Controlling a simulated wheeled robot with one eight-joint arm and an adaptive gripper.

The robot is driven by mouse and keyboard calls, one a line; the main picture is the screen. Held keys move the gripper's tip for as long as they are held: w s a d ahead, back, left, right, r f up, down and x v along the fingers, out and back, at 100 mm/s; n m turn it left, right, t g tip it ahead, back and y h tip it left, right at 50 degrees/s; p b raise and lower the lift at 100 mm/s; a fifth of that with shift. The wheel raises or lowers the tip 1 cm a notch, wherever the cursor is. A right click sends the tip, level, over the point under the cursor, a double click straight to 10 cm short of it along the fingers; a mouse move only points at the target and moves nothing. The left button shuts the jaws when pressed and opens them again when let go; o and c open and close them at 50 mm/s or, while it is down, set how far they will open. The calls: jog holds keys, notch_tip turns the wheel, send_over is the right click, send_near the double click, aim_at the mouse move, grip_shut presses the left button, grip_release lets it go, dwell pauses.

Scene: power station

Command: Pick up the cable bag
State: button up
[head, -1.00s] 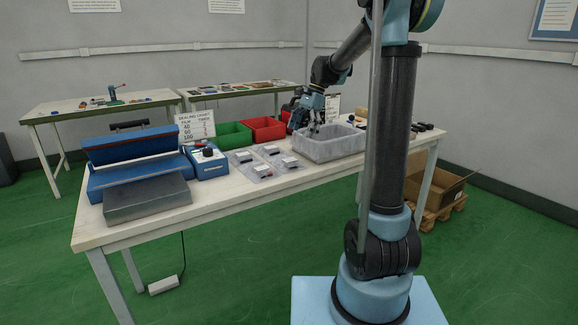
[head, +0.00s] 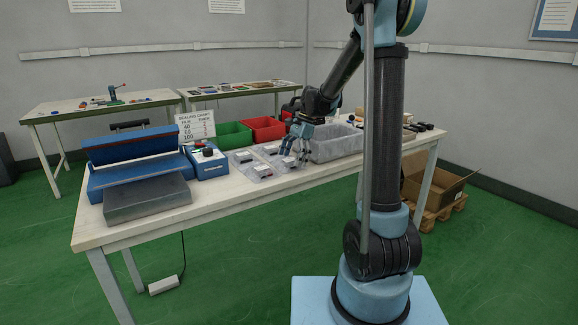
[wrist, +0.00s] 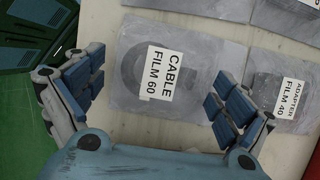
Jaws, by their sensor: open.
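The cable bag (wrist: 190,40) lies flat on the bench in the wrist view. It is a clear grey pouch with a white label reading CABLE FILM 60, and a dark coiled shape shows inside. My gripper (wrist: 155,88) is open and empty, with one finger to the left of the bag's middle and the other near its right edge. The label lies between the fingers. In the head view my gripper (head: 297,148) hangs over the right side of the group of bags and partly hides them. I cannot tell whether the fingertips touch the bag.
An adapter bag (wrist: 268,88) labelled FILM 40 lies close on the right in the wrist view, with another bag above it. In the head view a grey bin (head: 335,148) stands right of the bags, and a blue control box (head: 207,163) stands left.

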jog(key=shift+f, duration=0.1)
jog(key=c, duration=1.2)
jog(key=shift+o, duration=0.2)
